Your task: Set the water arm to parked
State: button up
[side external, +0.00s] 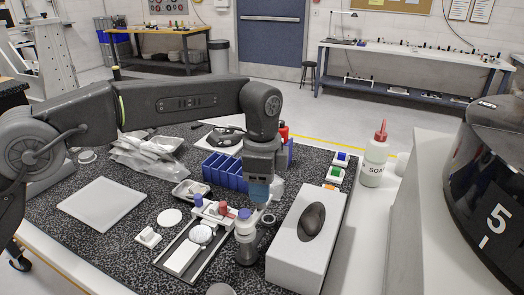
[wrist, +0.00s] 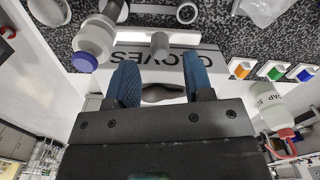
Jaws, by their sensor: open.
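My gripper (side external: 262,190) points down with blue fingertips above the back right of a small fixture. In the wrist view its two blue fingers (wrist: 160,78) stand apart with nothing held between them. The fixture has a tray (side external: 168,262) with a white disc (side external: 201,234), and red and blue-capped parts at its back. A white bottle-like part with a blue cap (side external: 244,214) stands at its right; it also shows left of the fingers in the wrist view (wrist: 92,42). A pale post (wrist: 160,46) shows beyond the fingers. I cannot tell which part is the water arm.
A white glove box (side external: 293,262) with a dark oval opening stands close right of the gripper. A soap bottle (side external: 375,162) and blue, green and orange buttons (side external: 335,174) are farther right. A blue bin (side external: 225,170) stands behind. A white plate (side external: 103,203) lies left.

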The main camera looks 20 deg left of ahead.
notch_tip(320, 180, up, 10)
dwell(0.4)
dwell(0.4)
jog(key=s+a+r+n+t, duration=0.1)
jog(key=s+a+r+n, duration=0.3)
jog(key=a, duration=0.3)
jog(key=s+a+r+n+t, duration=0.2)
jog(key=s+a+r+n, duration=0.1)
jog(key=s+a, duration=0.35)
jog(key=s+a+f+n+t, duration=0.1)
jog(key=s+a+f+n, duration=0.3)
jog(key=s, duration=0.4)
jog(key=s+a+f+n+t, duration=0.1)
jog(key=s+a+f+n, duration=0.3)
jog(key=s+a+f, duration=0.2)
jog(key=s+f, duration=0.2)
jog(key=s, duration=0.1)
jog(key=shift+s+a+f+t, duration=0.15)
jog(key=shift+s+a+t, duration=0.05)
jog(key=shift+t, duration=0.1)
